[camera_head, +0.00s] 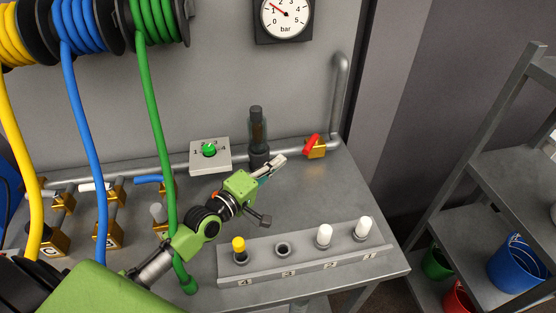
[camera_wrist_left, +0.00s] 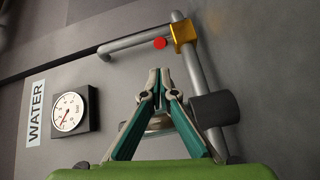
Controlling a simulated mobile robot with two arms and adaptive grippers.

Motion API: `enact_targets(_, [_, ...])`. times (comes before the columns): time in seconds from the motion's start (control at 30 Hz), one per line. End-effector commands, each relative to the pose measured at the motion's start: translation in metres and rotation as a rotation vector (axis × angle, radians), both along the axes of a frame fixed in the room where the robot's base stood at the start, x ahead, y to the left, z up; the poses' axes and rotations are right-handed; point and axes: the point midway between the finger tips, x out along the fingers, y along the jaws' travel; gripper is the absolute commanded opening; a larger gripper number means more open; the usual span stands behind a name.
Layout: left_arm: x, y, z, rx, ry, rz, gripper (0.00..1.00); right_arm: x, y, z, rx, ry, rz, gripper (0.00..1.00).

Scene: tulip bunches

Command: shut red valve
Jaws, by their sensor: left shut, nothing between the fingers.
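The red valve has a short red handle (camera_head: 311,143) on a brass body (camera_head: 317,151), set in the grey pipe along the back of the bench. In the left wrist view the brass body (camera_wrist_left: 183,33) is at the top and the rounded red handle end (camera_wrist_left: 160,43) shows left of it, apart from it in the picture. The handle's exact angle to the pipe is hard to tell. My left gripper (camera_head: 281,160) is shut and empty, left of the valve and apart from it. Its closed fingertips (camera_wrist_left: 159,76) point toward the valve. My right gripper is not in view.
A dark glass cylinder (camera_head: 258,135) stands just left of my left gripper. A white box with a green knob (camera_head: 209,150) is further left. A numbered rack (camera_head: 300,262) with pegs lies in front. A pipe (camera_head: 340,95) rises right of the valve. The right bench top is clear.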

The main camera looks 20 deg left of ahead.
Motion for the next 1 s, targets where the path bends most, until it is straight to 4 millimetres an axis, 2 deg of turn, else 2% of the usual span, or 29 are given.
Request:
enact_targets(0.2, [0.039,-0.012,0.001,0.004,-0.002,0.001,0.00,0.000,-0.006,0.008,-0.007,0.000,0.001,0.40])
enact_targets(0.43, [0.068,-0.021,-0.002,0.004,-0.001,0.000,0.00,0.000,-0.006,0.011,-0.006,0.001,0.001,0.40])
enact_targets(0.63, [0.077,-0.024,-0.003,0.005,-0.001,0.000,0.00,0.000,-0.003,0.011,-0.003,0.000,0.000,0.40])
enact_targets(1.0, [0.076,-0.027,-0.003,0.003,0.000,-0.001,0.00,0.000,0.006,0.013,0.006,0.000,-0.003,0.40])
